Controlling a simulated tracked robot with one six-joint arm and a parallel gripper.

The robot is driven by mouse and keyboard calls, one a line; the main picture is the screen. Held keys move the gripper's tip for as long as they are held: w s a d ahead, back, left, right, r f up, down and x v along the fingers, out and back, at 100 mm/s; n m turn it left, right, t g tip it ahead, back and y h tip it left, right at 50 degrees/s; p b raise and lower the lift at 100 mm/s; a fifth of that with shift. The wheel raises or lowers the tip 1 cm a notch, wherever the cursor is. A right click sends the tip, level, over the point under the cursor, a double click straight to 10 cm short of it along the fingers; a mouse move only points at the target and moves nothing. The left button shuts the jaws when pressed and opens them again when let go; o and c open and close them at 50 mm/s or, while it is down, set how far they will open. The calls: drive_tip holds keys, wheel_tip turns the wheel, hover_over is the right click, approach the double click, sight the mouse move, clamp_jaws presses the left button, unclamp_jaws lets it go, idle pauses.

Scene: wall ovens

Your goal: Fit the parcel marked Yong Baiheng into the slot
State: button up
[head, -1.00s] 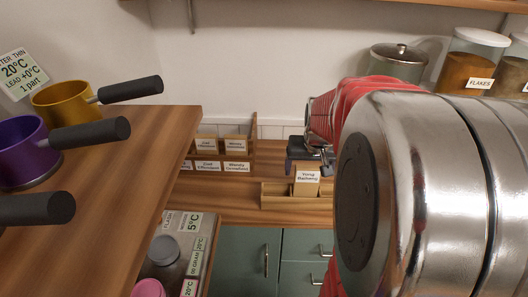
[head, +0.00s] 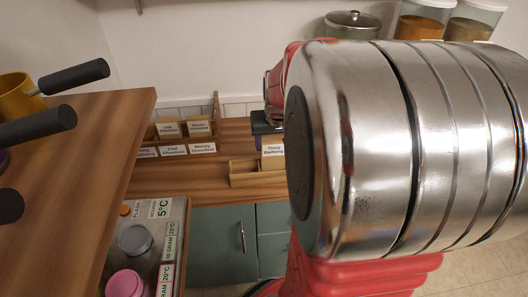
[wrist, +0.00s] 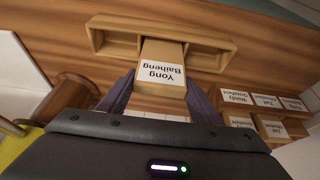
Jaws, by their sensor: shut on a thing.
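The parcel marked Yong Baiheng (wrist: 162,72) is a light wooden block with a white label, upside down in the wrist view. My gripper (wrist: 160,100) is shut on it, with a dark finger on each side. The parcel overlaps the middle of a wooden holder (wrist: 98,42), with an open compartment showing on either side. I cannot tell how deep it sits in the middle slot, which it hides. In the head view the parcel's label (head: 272,150) shows at the holder (head: 243,180), beside my gripper (head: 264,132); my arm hides the holder's right part.
Other labelled parcels (head: 173,150) stand in rows on the counter (head: 190,178) left of the holder. A raised wooden surface (head: 90,150) with pots (head: 18,95) is at the left. Jars (head: 425,20) stand at the back right. A brown rounded wooden object (wrist: 70,97) is left in the wrist view.

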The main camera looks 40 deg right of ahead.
drive_tip(key=c, duration=0.9)
drive_tip(key=shift+r, duration=5.05)
